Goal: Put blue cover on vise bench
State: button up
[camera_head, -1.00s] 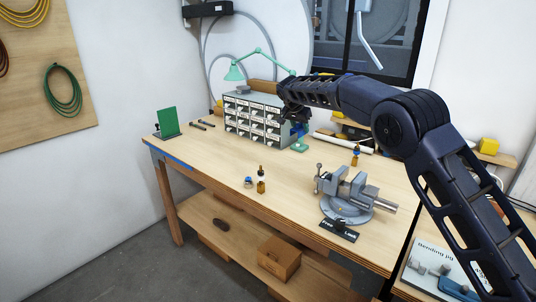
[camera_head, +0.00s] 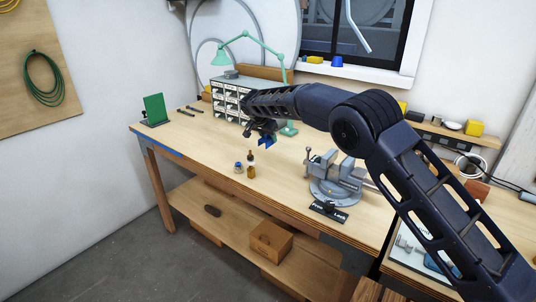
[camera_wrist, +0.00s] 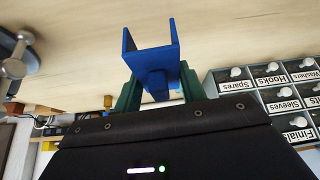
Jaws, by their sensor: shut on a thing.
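The blue cover (camera_wrist: 150,42), an open channel-like piece, is in my gripper (camera_wrist: 160,86), between its green fingers in the wrist view. In the head view the blue cover (camera_head: 267,140) shows at the end of my gripper (camera_head: 262,130), over the middle of the vise bench (camera_head: 205,150). The cover looks to be above the wooden top; the exact gap is hard to tell. The grey vise (camera_head: 335,172) stands on the bench to the right of my gripper. My arm hides part of the bench behind it.
A small bottle (camera_head: 251,171) and a small blue-topped item (camera_head: 239,168) stand near the front edge. The labelled drawer cabinet (camera_head: 231,98) and green lamp (camera_head: 220,58) are behind. A green panel (camera_head: 154,109) stands far left. The left bench top is mostly clear.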

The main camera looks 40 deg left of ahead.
aim_at(263, 141)
jog(key=shift+f, duration=4.25)
jog(key=shift+f, duration=0.1)
jog(key=o, duration=1)
jog(key=v, duration=1.2)
jog(key=shift+w, duration=0.1)
